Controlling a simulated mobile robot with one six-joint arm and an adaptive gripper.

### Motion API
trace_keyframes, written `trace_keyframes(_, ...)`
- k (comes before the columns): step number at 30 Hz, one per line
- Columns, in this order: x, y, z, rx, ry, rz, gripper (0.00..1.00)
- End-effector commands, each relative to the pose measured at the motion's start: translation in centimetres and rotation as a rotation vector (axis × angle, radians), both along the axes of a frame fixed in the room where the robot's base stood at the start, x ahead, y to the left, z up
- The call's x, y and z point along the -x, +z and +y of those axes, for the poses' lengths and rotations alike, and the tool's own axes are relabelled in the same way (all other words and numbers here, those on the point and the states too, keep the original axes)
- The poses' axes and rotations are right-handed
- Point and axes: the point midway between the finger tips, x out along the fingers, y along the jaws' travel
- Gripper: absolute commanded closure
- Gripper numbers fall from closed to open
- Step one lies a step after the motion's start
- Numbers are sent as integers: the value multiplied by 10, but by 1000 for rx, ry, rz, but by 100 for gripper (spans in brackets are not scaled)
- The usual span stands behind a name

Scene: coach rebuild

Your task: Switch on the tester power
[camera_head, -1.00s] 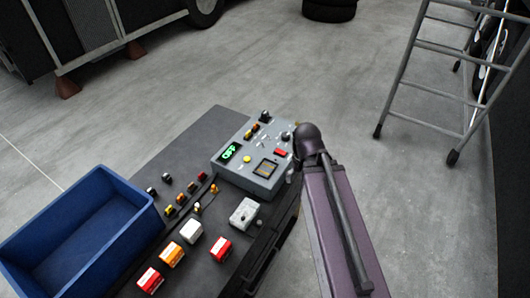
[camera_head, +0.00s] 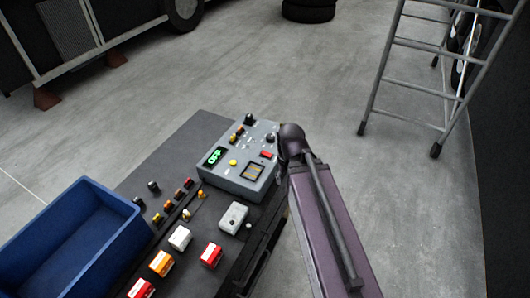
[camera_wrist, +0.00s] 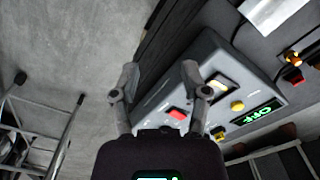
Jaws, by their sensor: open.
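The tester is a grey box (camera_head: 226,180) on the dark bench, with knobs, a yellow button (camera_head: 233,163), a square meter (camera_head: 253,172) and a red switch (camera_head: 266,155). Its green display (camera_head: 216,156) reads OFF in the wrist view (camera_wrist: 258,112). The wrist view also shows the red switch (camera_wrist: 177,114), between my gripper's fingers in the picture and closer to the right one. My gripper (camera_wrist: 159,68) is open and empty over the tester's edge. Its exact height above the panel cannot be told. In the head view my arm hides the gripper.
A blue bin (camera_head: 75,240) stands left of the tester. Red, orange and white blocks, small coloured parts and a light grey box (camera_head: 233,216) lie on the bench (camera_head: 165,150). A metal ladder (camera_head: 420,90) stands on the floor at right. Open floor lies behind the bench.

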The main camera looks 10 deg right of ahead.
Motion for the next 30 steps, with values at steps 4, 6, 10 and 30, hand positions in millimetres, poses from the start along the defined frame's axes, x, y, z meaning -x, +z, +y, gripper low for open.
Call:
trace_keyframes(4,-12,5,1,-6,-27,-4,100)
trace_keyframes(6,-22,9,2,-10,-51,-8,100)
trace_keyframes(10,-46,18,3,-23,-117,-15,100)
trace_keyframes(30,-194,72,25,-124,-572,-44,100)
